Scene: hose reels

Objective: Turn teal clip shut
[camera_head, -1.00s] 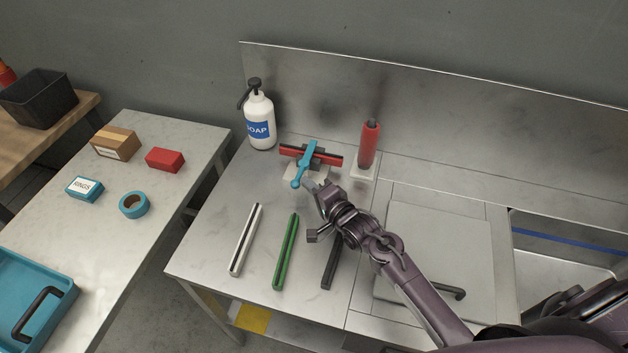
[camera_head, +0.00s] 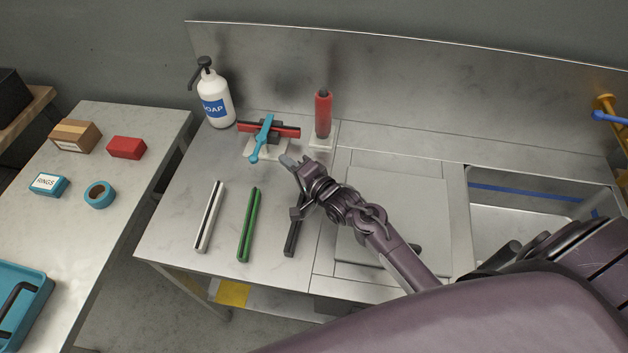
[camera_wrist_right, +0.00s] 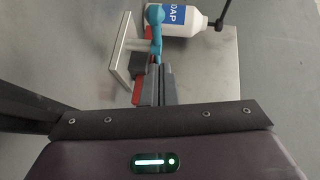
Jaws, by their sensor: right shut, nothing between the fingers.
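The teal clip (camera_head: 262,139) is a lever with a round knob at its near end. It lies across a red bar (camera_head: 285,130) on a small pale stand, pointing toward the front of the counter. My right gripper (camera_head: 287,161) is shut and empty, a little to the right of the knob and apart from it in the head view. In the right wrist view the shut fingers (camera_wrist_right: 155,75) point toward the teal clip (camera_wrist_right: 155,28), with the red bar partly hidden behind them. My left gripper is not in view.
A soap bottle (camera_head: 214,98) stands left of the clip and a red upright handle (camera_head: 323,114) stands right of it. White (camera_head: 208,218), green (camera_head: 249,225) and black (camera_head: 293,236) bars lie in front. A sink (camera_head: 530,215) is at right.

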